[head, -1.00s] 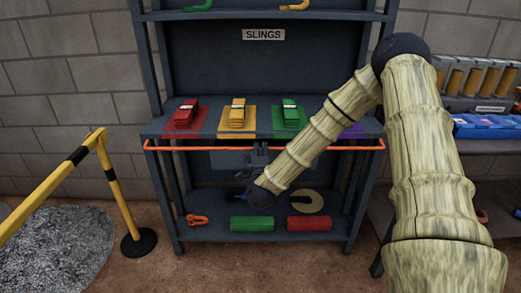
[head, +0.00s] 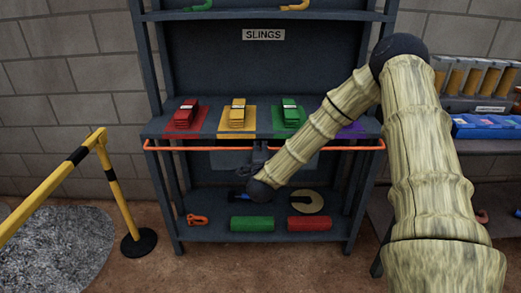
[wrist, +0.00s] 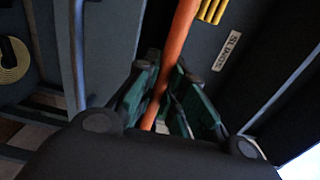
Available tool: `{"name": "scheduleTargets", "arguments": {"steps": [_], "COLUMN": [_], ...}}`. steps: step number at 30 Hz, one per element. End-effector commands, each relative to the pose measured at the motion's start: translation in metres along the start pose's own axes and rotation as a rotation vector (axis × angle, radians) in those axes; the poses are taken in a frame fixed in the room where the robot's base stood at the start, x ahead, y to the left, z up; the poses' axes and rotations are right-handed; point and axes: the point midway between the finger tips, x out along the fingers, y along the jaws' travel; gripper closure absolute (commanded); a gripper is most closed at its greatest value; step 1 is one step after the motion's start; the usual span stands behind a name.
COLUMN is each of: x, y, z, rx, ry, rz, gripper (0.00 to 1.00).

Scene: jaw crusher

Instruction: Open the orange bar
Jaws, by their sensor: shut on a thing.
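The orange bar (head: 200,149) runs level across the front of the sling rack, just below the shelf that holds the slings. My gripper (head: 258,153) is at the middle of the bar in the head view, partly hidden behind my arm. In the wrist view the orange bar (wrist: 178,40) passes between the two dark green fingers of my gripper (wrist: 170,88), which are shut on it. The part of the bar nearest the palm is hidden by the gripper body.
The shelf (head: 220,132) carries red slings (head: 183,116), yellow slings (head: 238,115) and green slings (head: 289,113). A lower shelf (head: 210,232) holds a green roll (head: 252,223) and a red roll (head: 310,223). A yellow and black barrier (head: 118,190) stands at left.

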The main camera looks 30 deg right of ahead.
Motion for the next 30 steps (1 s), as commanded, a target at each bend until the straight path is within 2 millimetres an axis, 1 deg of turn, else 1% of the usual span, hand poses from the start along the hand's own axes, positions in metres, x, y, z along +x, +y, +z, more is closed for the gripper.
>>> {"name": "scheduleTargets", "arguments": {"steps": [5,11,18,29,30], "x": [0.0,-0.001,-0.001,-0.001,-0.001], "y": [-0.007,-0.014,-0.013,-0.012,-0.012], "z": [0.0,0.0,0.0,0.0,0.0], "rx": [-0.001,0.0,0.0,0.0,0.0], "ry": [0.001,0.001,0.001,0.0,0.0], "rz": [0.045,0.141,0.213,0.221,0.221], "gripper": [1.0,1.0,1.0,1.0,0.83]}}
